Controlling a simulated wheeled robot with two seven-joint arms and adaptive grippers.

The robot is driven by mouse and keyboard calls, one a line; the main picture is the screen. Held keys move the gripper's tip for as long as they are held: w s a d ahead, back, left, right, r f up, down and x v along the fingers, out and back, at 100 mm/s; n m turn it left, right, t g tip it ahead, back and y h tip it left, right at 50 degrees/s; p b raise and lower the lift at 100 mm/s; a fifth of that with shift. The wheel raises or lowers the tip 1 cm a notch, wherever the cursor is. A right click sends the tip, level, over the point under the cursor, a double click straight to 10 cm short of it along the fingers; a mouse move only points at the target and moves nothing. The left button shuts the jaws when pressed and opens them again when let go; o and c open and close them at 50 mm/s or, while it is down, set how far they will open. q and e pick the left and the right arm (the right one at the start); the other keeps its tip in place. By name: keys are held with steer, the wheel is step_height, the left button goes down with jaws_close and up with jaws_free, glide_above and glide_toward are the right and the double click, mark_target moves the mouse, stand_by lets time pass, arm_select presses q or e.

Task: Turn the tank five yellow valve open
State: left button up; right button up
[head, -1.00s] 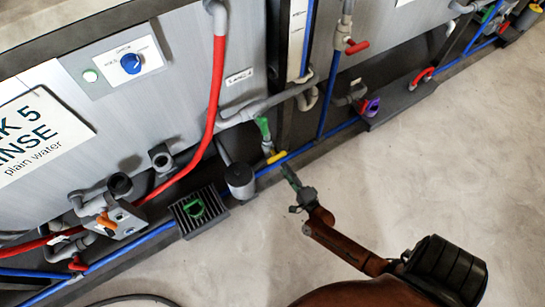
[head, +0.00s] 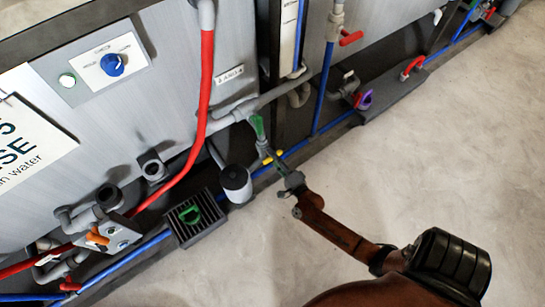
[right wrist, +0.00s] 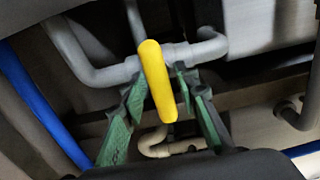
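The yellow valve handle (right wrist: 157,80) sits on a grey pipe fitting in the right wrist view, slanting slightly from upper left to lower right. In the head view the yellow valve (head: 273,158) shows small at the foot of the tank, partly covered by my gripper. My right gripper (right wrist: 160,88) is open, its green-padded fingers on either side of the handle. A gap shows between the handle and the left finger; whether the right finger touches cannot be told. The right gripper (head: 277,162) also shows in the head view at the valve. My left gripper is not in view.
A green-handled valve (head: 257,127) stands just above. A grey cylinder (head: 236,184) and a grated box with a green handle (head: 190,214) are to the left. Blue pipe (head: 325,90) and red hose (head: 206,80) run nearby. The floor (head: 430,150) on the right is clear.

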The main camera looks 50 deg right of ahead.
jaws_close()
